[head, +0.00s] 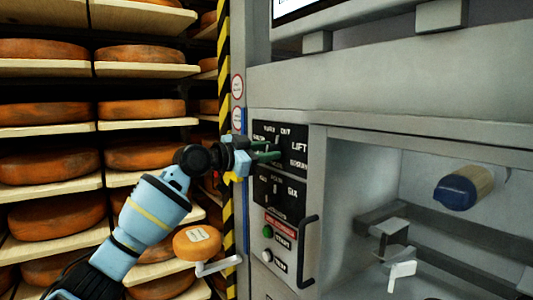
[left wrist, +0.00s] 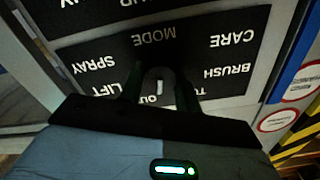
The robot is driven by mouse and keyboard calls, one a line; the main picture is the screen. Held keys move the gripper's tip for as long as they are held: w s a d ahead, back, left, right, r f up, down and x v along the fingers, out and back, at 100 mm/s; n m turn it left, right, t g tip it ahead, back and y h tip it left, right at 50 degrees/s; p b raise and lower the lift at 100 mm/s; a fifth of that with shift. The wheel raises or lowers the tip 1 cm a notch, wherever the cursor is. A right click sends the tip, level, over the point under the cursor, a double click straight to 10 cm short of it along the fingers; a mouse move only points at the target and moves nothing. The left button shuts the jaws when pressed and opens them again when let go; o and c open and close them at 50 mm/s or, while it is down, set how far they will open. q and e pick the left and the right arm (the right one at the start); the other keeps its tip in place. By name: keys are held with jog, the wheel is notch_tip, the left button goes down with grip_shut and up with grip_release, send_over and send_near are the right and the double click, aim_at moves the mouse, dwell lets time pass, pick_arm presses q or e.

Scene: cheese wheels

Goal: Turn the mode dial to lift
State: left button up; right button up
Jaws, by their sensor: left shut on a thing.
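The mode dial (left wrist: 157,74) is a dark knob with a short white mark on the black mode panel (left wrist: 95,52). In the left wrist view, which is upside down, the mark is on the knob's lower side, towards the partly hidden "OUT" label. The "LIFT" label (left wrist: 105,89) is at lower left there; in the head view "LIFT" (head: 299,147) is right of the dial. My left gripper (head: 272,154) reaches the panel from the left. Its dark green fingers (left wrist: 158,84) are on both sides of the knob, shut on it. My right gripper is out of view.
A second dial panel (head: 282,200), a green button (head: 268,232), a white button (head: 267,256) and a vertical handle (head: 306,250) are below. An open machine bay (head: 370,165) lies right. Shelves with orange cheese wheels (head: 45,165) stand left, beyond a striped post (head: 224,60).

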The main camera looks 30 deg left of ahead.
pick_arm(q)
jog(key=m+b, duration=0.1)
jog(key=m, duration=0.9)
jog(key=shift+f, duration=0.15)
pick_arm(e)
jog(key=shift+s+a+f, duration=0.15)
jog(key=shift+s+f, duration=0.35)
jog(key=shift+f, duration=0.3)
pick_arm(q)
jog(key=shift+m, duration=0.4)
jog(key=o, duration=1)
jog(key=shift+c, duration=0.2)
jog(key=shift+s, duration=0.1)
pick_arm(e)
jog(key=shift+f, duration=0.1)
